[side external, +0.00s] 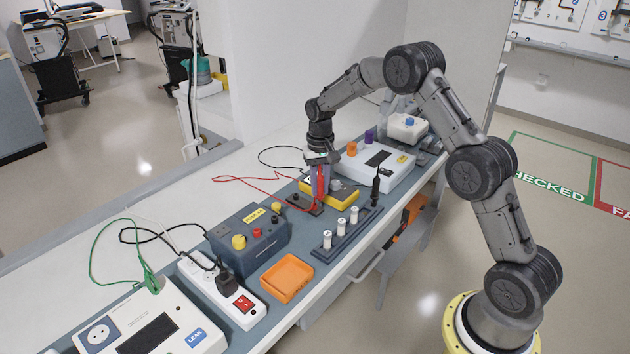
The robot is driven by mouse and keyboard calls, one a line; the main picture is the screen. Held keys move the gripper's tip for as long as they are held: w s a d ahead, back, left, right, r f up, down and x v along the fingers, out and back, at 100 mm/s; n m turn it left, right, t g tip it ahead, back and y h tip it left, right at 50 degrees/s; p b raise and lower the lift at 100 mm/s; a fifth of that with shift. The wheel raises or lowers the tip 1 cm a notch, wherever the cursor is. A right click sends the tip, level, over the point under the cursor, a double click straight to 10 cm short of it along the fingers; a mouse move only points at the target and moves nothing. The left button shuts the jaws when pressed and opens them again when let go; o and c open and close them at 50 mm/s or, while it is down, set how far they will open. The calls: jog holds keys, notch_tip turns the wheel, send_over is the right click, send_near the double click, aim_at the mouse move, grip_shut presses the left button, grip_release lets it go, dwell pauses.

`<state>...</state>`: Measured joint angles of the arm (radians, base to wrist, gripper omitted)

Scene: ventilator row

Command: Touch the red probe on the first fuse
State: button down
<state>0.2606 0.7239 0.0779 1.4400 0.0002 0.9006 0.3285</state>
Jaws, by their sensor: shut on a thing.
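My gripper (320,185) is shut on the red probe (319,176), which points downward. The probe is above a dark holder (300,200) beside the yellow meter (344,201). I cannot tell whether its tip touches the holder. Its red lead (240,179) loops left over the bench. Three white fuses stand upright in the blue-grey rack (345,243): a near one (327,240), a middle one (341,227) and a far one (354,215). The gripper and probe are behind and left of them, apart from them.
A black probe (376,187) stands upright by the rack's far end. An orange tray (287,277) and a dark blue box (250,238) are left of the rack. A white power strip (222,290) lies nearer. A white device (375,172) is behind the meter.

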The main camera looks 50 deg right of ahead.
jog(key=s+a+r, duration=0.7)
jog(key=s+a, duration=0.1)
jog(key=s, duration=0.2)
send_over(328, 234)
jog(key=shift+n, duration=0.4)
jog(key=shift+w+f, duration=0.1)
jog(key=shift+f, duration=2.15)
jog(key=shift+f, duration=0.45)
notch_tip(328, 234, up, 7)
dwell(0.7)
